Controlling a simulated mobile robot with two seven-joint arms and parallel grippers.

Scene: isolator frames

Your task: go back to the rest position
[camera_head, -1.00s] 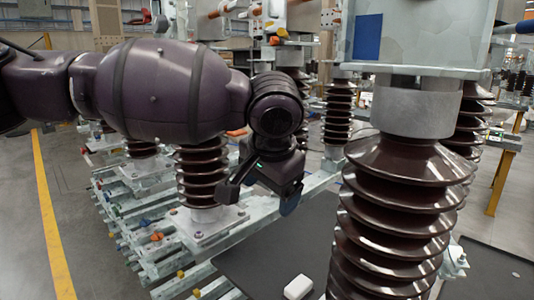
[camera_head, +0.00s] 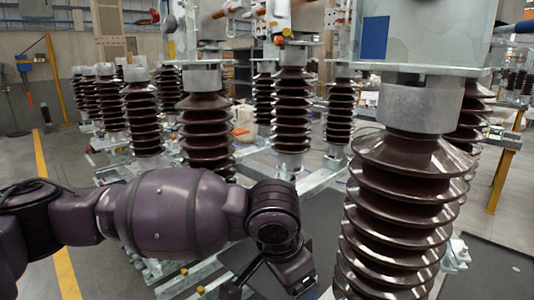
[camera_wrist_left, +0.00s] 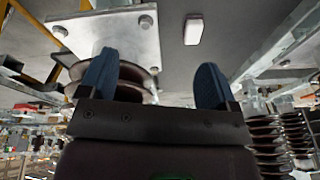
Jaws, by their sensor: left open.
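My left gripper (camera_head: 272,284) is low in the head view, with my purple left arm reaching in from the left. In the left wrist view both blue fingertips (camera_wrist_left: 156,78) stand wide apart with nothing between them, so the gripper is open and empty. A small white block (camera_wrist_left: 194,29) lies on the grey surface beyond the fingers in that view, apart from them. My right gripper is in neither view.
A large brown ribbed insulator (camera_head: 405,190) stands close on the right. More insulators (camera_head: 207,135) stand behind my arm on a pale metal frame. A yellow floor line (camera_head: 66,272) runs at the left.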

